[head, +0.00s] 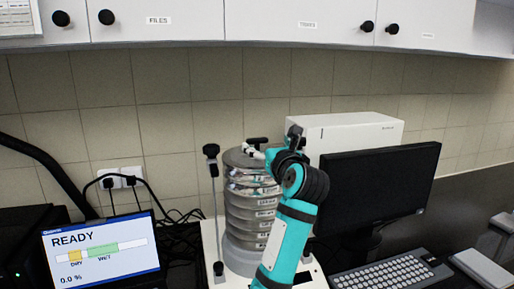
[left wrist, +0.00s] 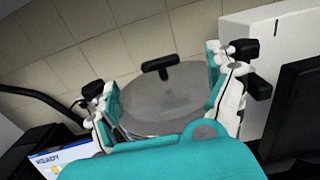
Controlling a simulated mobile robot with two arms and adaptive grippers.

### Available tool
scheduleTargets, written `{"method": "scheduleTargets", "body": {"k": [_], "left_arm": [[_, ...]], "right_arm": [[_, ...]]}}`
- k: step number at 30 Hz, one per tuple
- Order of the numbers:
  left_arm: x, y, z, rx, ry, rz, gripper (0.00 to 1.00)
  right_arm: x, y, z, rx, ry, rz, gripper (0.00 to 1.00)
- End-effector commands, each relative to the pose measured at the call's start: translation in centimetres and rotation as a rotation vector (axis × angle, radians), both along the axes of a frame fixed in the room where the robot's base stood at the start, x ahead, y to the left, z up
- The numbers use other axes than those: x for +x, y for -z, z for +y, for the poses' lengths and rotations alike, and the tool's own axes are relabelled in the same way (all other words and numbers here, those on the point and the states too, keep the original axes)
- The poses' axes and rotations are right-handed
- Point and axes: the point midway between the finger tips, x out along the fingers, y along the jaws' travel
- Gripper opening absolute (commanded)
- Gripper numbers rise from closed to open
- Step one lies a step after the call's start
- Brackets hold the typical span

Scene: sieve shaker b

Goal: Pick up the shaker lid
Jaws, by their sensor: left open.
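The shaker lid (head: 237,158) is a grey disc on top of the stack of round metal sieves (head: 247,215). It has a black bar handle (head: 257,140). In the left wrist view the lid (left wrist: 165,98) lies level beyond my gripper, its handle (left wrist: 160,66) near the far side. My left gripper (head: 272,146) is open and empty, at about lid height at the stack's right front. In the left wrist view its fingers (left wrist: 168,85) appear on either side of the lid. Whether they touch it I cannot tell. My right gripper is not in view.
A clamp rod with a black knob (head: 211,151) stands just left of the stack. A monitor (head: 378,190), a keyboard (head: 390,274) and a white box (head: 345,130) are to the right. A display reading READY (head: 100,248) is at left. Cabinets (head: 270,22) hang above.

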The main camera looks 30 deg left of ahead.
Motion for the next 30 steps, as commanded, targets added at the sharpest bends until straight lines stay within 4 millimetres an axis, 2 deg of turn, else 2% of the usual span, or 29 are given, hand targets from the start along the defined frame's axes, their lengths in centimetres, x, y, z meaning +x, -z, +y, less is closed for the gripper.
{"method": "scheduleTargets", "body": {"k": [1,6,10,15,21,28,30], "left_arm": [[0.5,-0.4,0.7,0.003,-0.002,0.003,0.88],[1.4,-0.1,1.7,0.0,0.0,0.0,0.88],[1.9,-0.1,2.5,0.002,-0.002,0.002,0.88],[3.3,0.1,4.5,0.005,-0.003,0.004,0.88],[4.6,0.5,5.9,0.001,0.0,0.001,0.88],[4.7,0.7,5.9,0.0,0.001,-0.001,0.88],[4.6,0.7,5.9,0.0,0.001,-0.001,0.79]], "right_arm": [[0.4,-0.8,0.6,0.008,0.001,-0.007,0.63],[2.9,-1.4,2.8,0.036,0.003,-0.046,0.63],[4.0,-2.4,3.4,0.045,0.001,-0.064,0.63],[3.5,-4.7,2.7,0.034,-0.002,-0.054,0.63],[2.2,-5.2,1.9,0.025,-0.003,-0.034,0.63],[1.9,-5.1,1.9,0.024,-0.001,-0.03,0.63],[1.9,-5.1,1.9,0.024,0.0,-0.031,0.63]]}}
